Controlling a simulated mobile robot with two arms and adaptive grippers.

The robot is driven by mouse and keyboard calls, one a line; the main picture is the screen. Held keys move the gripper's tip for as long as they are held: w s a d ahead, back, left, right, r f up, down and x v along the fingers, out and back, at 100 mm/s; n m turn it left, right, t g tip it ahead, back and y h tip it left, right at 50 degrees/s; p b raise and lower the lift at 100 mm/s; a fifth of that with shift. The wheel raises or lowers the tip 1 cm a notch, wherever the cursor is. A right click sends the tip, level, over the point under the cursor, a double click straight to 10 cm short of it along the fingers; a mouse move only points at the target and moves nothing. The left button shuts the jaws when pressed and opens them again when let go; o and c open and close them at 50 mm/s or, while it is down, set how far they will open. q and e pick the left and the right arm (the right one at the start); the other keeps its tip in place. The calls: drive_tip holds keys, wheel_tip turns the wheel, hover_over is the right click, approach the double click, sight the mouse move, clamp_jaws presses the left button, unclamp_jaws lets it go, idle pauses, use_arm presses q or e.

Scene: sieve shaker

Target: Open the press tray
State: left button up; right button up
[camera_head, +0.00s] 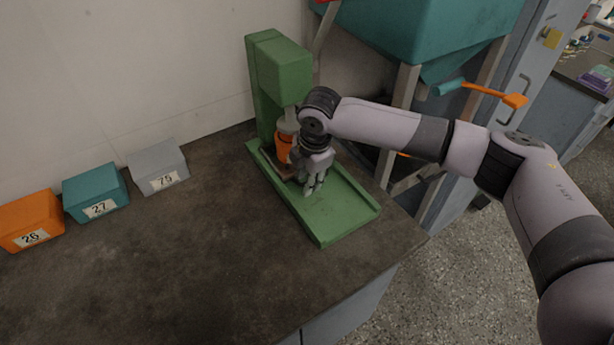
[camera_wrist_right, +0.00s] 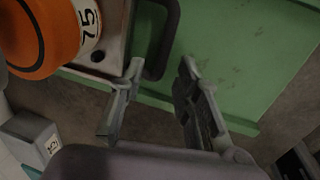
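The green press (camera_head: 281,68) stands at the back of the dark bench, with a long flat green base (camera_head: 335,207). The press tray (camera_head: 284,173) is low in the press, partly hidden by my right gripper. In the right wrist view it is a metal plate (camera_wrist_right: 117,30) with a dark curved handle (camera_wrist_right: 171,38). An orange container (camera_wrist_right: 38,35) marked 75 stands on it. My right gripper (camera_head: 314,190) points down over the base beside the tray. In the right wrist view its fingers (camera_wrist_right: 162,66) are apart, with the handle's end between the tips; contact cannot be told. My left gripper is not in view.
Orange (camera_head: 30,213), teal (camera_head: 94,184) and grey (camera_head: 156,160) boxes with number labels stand along the wall at left. A teal hopper (camera_head: 420,35) on a grey frame is behind at right. The front of the bench (camera_head: 190,260) is clear.

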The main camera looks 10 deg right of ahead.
clamp_jaws()
drive_tip(key=shift+s, duration=0.1)
idle(0.8)
